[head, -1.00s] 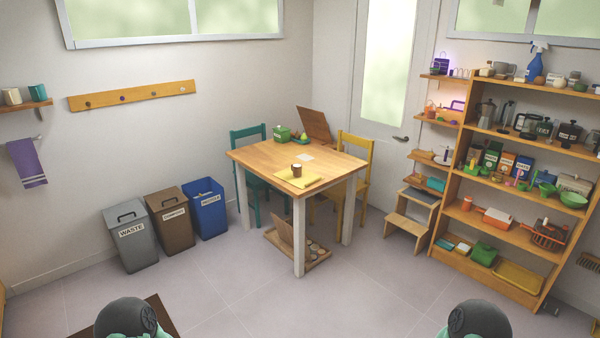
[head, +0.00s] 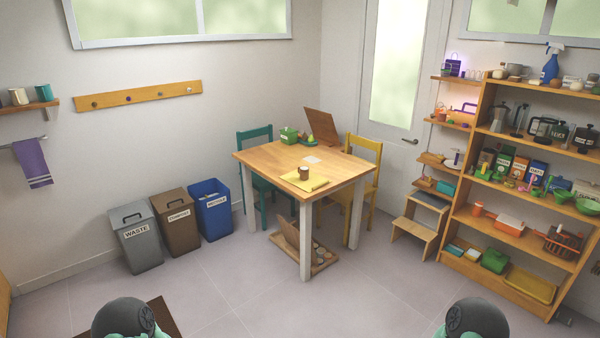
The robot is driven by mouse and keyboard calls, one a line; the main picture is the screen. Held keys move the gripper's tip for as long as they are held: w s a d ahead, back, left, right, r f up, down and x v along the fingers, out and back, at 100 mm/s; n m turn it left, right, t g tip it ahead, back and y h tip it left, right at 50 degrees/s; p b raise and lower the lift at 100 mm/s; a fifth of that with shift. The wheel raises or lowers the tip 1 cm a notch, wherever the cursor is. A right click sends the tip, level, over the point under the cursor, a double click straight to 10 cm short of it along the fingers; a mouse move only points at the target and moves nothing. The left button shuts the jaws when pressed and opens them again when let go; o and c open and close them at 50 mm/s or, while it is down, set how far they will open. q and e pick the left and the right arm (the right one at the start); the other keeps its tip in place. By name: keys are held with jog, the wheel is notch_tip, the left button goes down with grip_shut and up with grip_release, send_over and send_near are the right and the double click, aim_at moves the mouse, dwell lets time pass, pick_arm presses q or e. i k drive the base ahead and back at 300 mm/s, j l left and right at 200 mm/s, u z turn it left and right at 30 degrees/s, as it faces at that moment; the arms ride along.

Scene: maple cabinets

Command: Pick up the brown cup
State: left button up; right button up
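The brown cup (head: 304,173) stands upright on the wooden table (head: 270,160), close to the table's front corner. It is on or at the back edge of a yellow sheet (head: 310,184). In the head view only rounded parts of my two arms show at the bottom edge, left and right. Neither gripper shows, and both arms are well short of the table.
A teal chair (head: 254,138) and a yellow chair (head: 364,150) flank the table. A wooden tray (head: 322,264) lies on the floor beneath it. Bins, including a blue one (head: 212,212), stand left. A step stool (head: 418,225) and loaded shelves (head: 500,215) stand right. The floor ahead is clear.

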aim_at(302, 171)
jog(key=i+u, duration=0.1)
jog(key=i, duration=0.65)
jog(key=i+u, duration=0.15)
jog(key=i, duration=0.55)
jog(key=i+l+u, duration=0.1)
jog(key=i, duration=0.6)
jog(key=l, duration=0.1)
